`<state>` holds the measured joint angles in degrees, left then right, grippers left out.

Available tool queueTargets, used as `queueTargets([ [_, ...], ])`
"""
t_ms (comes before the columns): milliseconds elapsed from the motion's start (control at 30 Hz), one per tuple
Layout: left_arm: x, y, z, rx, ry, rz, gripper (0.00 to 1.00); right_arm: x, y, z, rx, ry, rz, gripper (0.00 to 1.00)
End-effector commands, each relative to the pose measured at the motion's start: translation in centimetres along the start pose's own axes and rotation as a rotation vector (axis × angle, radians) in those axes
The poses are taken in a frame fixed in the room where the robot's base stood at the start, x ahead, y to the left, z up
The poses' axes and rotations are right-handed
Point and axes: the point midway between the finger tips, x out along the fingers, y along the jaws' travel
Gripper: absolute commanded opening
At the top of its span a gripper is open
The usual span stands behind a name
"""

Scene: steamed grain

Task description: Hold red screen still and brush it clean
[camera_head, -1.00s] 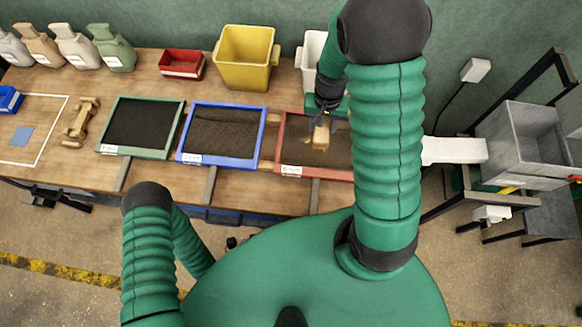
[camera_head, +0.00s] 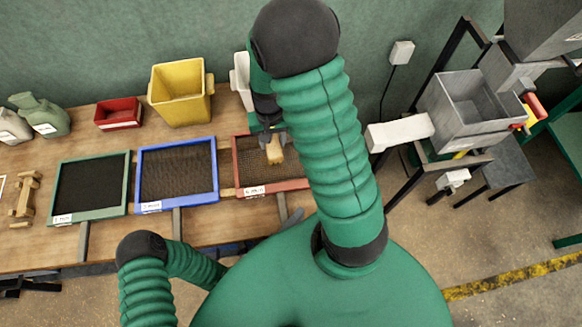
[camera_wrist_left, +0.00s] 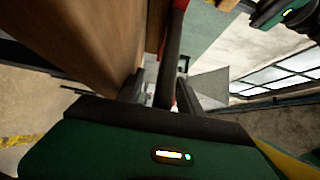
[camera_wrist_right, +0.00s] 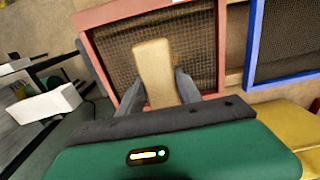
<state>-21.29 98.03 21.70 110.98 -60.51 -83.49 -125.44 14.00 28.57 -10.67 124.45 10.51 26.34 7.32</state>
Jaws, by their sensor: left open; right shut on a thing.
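The red screen (camera_head: 236,162), a red frame around brown mesh, lies on the table, its right part hidden by my right arm in the head view. It also shows in the right wrist view (camera_wrist_right: 99,55). My right gripper (camera_head: 272,137) is shut on a tan brush block (camera_head: 275,153) over the mesh; the fingers grip its sides in the right wrist view (camera_wrist_right: 158,92). My left gripper (camera_head: 291,217) is low at the table's front edge, just below the red screen. In the left wrist view its open fingers (camera_wrist_left: 166,92) stand either side of a dark bar with a red edge.
A blue-framed screen (camera_head: 139,178) and a green-framed screen (camera_head: 125,185) lie to the left. A yellow bin (camera_head: 181,92) and red tray (camera_head: 118,114) stand behind. A grey hopper (camera_head: 465,112) and white chute (camera_head: 400,132) stand to the right.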

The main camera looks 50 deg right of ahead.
Motion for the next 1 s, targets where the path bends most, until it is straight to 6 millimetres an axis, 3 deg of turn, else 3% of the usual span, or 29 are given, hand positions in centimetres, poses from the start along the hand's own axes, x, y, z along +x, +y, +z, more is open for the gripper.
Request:
queueTargets([
  [133, -0.02, 0.00, -0.01, 0.000, 0.000, 0.000, 0.40, -0.01, 0.01, -0.01, 0.000, 0.000, 0.000, 0.00],
  [433, -0.01, 0.03, -0.01, 0.000, 0.000, 0.001, 0.01, 0.01, 0.05, -0.05, 0.000, 0.000, 0.000, 0.00],
  [1000, -0.03, 0.13, -0.01, -0.001, 0.001, 0.004, 0.00, 0.04, 0.05, -0.06, 0.000, 0.000, -0.001, 0.00],
])
